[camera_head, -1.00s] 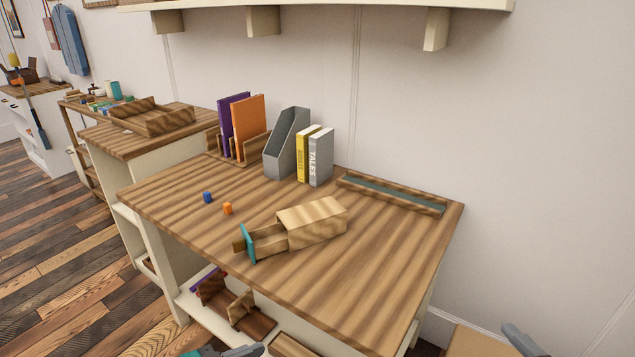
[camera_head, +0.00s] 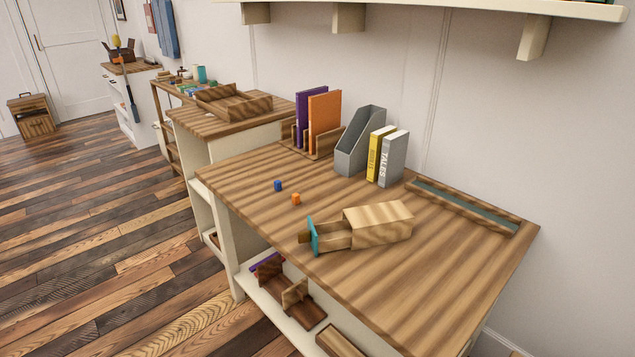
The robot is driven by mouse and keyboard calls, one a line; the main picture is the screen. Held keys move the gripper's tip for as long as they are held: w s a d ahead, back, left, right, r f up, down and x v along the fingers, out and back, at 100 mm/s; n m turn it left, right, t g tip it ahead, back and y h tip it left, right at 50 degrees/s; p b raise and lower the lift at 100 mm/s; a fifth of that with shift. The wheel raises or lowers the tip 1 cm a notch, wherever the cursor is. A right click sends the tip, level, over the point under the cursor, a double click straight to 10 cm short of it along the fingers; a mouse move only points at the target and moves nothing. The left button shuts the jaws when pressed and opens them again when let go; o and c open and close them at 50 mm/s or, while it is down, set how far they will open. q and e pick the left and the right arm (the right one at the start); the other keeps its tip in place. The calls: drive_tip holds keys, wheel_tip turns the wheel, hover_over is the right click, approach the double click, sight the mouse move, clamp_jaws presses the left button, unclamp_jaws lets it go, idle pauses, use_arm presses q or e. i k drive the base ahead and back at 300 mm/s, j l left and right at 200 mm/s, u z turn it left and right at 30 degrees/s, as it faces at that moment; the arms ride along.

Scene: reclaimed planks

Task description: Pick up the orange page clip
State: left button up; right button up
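A small orange block-shaped piece (camera_head: 296,199), which looks like the orange page clip, lies on the striped wooden tabletop (camera_head: 440,285). A small blue piece (camera_head: 278,185) of similar shape lies just behind and left of it. To its right is a light wooden box (camera_head: 378,223) with a teal-fronted drawer (camera_head: 313,236) pulled out toward the left. Neither of my grippers shows in the current view.
Purple (camera_head: 311,112) and orange (camera_head: 324,118) books stand in a wooden rack at the back. A grey file holder (camera_head: 360,142) and yellow and grey books (camera_head: 387,157) stand beside it. A long tray (camera_head: 467,203) lies along the wall. The front tabletop is clear.

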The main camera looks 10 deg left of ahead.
sight(296, 197)
drive_tip(key=i+j+z, duration=0.1)
drive_tip(key=j, duration=0.35)
drive_tip(key=i+j+z, duration=0.1)
drive_tip(key=j, duration=0.35)
drive_tip(key=i+j, duration=0.2)
drive_tip(key=j, duration=0.3)
drive_tip(key=i+j+z, duration=0.15)
drive_tip(key=j, duration=0.35)
drive_tip(key=i+j+z, duration=0.1)
drive_tip(key=j, duration=0.35)
